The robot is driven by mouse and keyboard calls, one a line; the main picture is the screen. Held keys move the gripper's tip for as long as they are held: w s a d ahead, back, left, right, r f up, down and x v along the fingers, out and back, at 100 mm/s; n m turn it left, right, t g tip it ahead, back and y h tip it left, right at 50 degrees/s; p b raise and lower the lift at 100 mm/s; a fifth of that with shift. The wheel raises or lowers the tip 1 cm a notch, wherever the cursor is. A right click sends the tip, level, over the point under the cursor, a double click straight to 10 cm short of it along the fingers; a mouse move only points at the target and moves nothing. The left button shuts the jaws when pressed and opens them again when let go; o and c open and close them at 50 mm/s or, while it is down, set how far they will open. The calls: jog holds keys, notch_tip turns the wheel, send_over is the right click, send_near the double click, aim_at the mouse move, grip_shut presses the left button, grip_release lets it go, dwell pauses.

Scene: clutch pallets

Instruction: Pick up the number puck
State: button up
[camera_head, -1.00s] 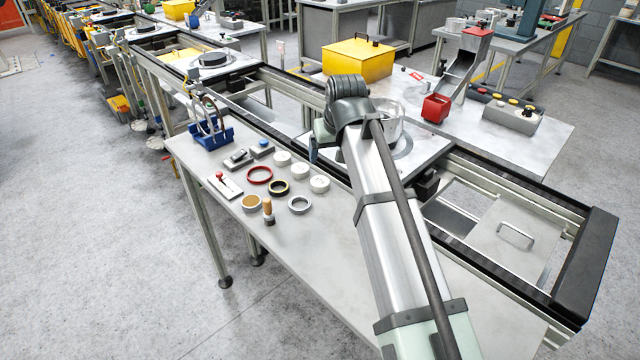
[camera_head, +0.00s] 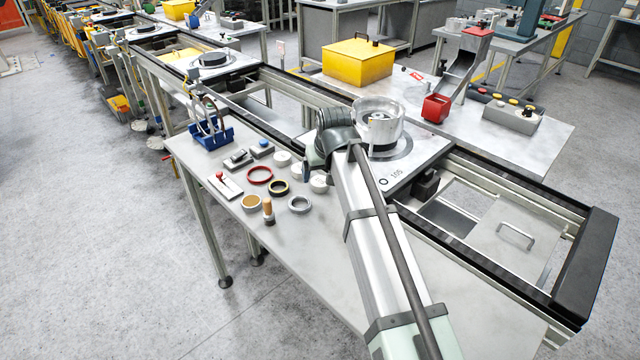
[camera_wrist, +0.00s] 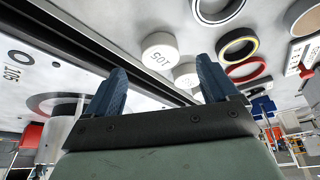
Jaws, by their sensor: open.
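A white round number puck marked 105 (camera_wrist: 160,54) shows in the wrist view, just beyond my gripper and between its fingers in the picture. My gripper (camera_wrist: 162,74) is open and empty, its two blue fingers spread apart. Another white puck (camera_wrist: 186,76) lies behind it, partly hidden by a finger.
A pallet marked 105 (camera_head: 407,178) carries a silver housing (camera_head: 380,135) on the rail right of my wrist.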

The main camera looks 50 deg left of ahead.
aim_at(321, 182)
jog(key=x, duration=0.5)
jog(key=c, duration=1.1)
jog(key=shift+r, duration=0.15)
